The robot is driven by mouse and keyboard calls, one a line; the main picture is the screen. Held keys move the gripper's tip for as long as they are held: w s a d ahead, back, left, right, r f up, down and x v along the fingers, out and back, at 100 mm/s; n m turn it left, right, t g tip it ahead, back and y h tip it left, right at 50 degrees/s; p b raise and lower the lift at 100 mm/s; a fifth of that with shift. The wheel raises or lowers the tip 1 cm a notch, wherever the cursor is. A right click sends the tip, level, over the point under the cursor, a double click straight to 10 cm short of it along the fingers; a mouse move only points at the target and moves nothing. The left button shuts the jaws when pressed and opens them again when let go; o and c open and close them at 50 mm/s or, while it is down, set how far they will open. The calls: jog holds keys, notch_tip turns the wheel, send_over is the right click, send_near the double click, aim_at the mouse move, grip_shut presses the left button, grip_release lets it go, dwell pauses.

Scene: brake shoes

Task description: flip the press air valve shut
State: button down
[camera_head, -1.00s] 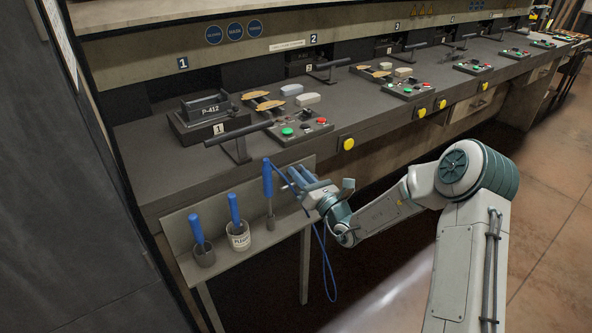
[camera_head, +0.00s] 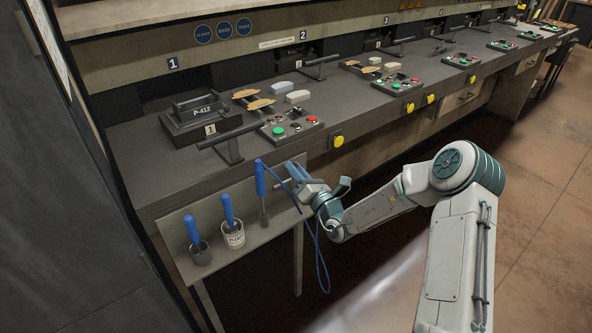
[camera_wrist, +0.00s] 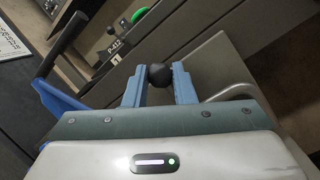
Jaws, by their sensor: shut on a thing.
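A black round knob (camera_wrist: 159,75) sits between the two blue fingers of my gripper (camera_wrist: 158,82) in the wrist view. It looks like the handle end of the press air valve, but the valve body and lever angle are hidden. My gripper (camera_head: 297,172) is shut on the knob. In the head view it is at the front right end of the side shelf, just right of a blue-handled tool (camera_head: 260,179). The fingers hide the knob there.
The grey side shelf (camera_head: 270,235) also carries a blue-handled tool in a dark cup (camera_head: 200,255) and another in a white cup (camera_head: 235,238). Above is press station 1 with a black bar handle (camera_head: 218,139) and a button box (camera_head: 291,127). Floor at right is clear.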

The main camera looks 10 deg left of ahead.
jog(key=c, duration=1.2)
grip_release()
jog(key=shift+d, duration=0.1)
jog(key=v, duration=1.3)
jog(key=shift+s+d+f+b, duration=0.1)
jog(key=shift+s+d+b, duration=0.15)
jog(key=shift+d+b, duration=0.05)
